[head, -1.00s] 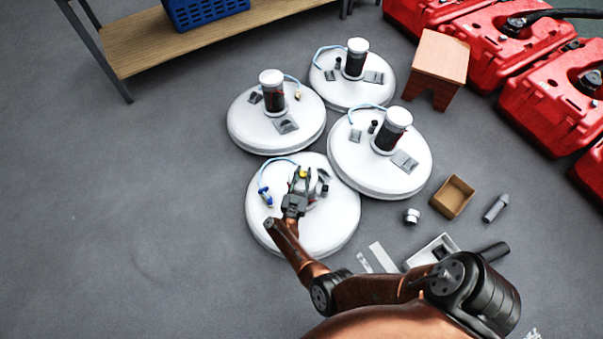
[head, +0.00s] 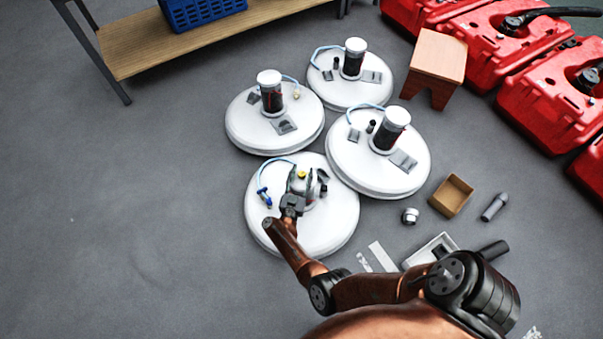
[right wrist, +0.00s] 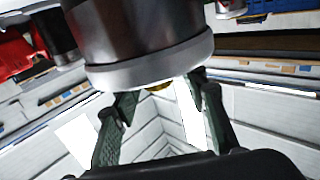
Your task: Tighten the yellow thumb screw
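The yellow thumb screw (head: 302,174) shows as a small yellow spot on the nearest white round tank lid (head: 335,232) in the head view. My right gripper (head: 302,184) is over this lid, its two fingers apart on either side of the screw. In the right wrist view, a sliver of the yellow screw (right wrist: 158,86) shows between the open fingers (right wrist: 160,98), below the pale rim of a dark cylinder (right wrist: 140,45). The cylinder hides most of the screw. Whether the fingers touch the screw cannot be told. My left gripper is out of view.
Three similar lids (head: 275,140) with upright cylinders stand close behind and beside the nearest one. A wooden stool (head: 438,58) and red tanks (head: 550,95) are at the right. A cardboard box (head: 452,195) and small parts lie nearby. The left floor is clear.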

